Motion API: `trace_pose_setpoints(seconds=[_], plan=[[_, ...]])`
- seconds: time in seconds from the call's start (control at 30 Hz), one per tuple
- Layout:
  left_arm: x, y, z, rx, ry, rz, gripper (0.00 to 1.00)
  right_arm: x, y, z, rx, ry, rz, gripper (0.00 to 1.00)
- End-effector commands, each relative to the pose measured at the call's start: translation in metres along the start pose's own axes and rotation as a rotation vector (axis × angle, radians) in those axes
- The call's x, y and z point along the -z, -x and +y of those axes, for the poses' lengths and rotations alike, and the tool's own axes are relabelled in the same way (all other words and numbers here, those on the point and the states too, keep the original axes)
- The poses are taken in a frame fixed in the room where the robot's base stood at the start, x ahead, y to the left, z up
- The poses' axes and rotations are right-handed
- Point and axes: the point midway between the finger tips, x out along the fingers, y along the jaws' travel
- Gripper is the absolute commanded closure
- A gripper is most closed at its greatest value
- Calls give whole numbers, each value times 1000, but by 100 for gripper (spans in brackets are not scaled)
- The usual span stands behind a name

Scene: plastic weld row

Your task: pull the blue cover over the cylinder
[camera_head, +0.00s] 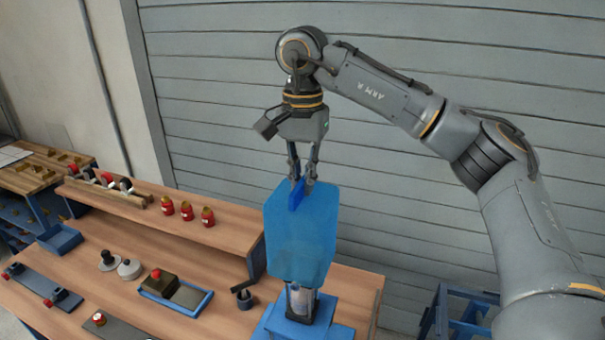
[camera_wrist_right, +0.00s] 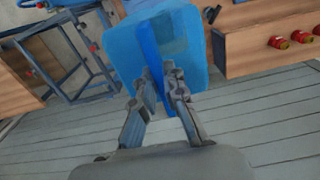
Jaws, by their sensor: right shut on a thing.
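The blue cover (camera_head: 300,240) is a translucent box-like hood with a blue tab on its top; it also shows in the right wrist view (camera_wrist_right: 185,45). My right gripper (camera_head: 302,185) is above it, shut on the tab, and the fingers also show in the right wrist view (camera_wrist_right: 158,85). The cylinder (camera_head: 299,299) stands upright on a blue base (camera_head: 290,326). Its lower part shows below the cover's bottom edge, and its upper part is hidden behind or inside the cover; I cannot tell which. My left gripper is not in view.
The wooden bench (camera_head: 215,262) carries a blue-framed tray (camera_head: 184,297), a small dark clamp (camera_head: 243,293) and round knobs (camera_head: 129,268) to the left. Red fittings (camera_head: 187,210) stand on a raised shelf. A grey slatted wall (camera_head: 220,90) is close behind. A blue rack (camera_head: 455,315) stands at lower right.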

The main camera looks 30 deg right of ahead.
Motion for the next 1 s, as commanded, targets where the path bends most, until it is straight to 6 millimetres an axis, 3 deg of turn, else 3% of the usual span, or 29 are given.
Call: trace_pose_setpoints(seconds=[0.5,1.0], plan=[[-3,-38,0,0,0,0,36,-1,-55,1,0,-1,1,100],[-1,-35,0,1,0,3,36,0,-56,0,0,0,1,100]])
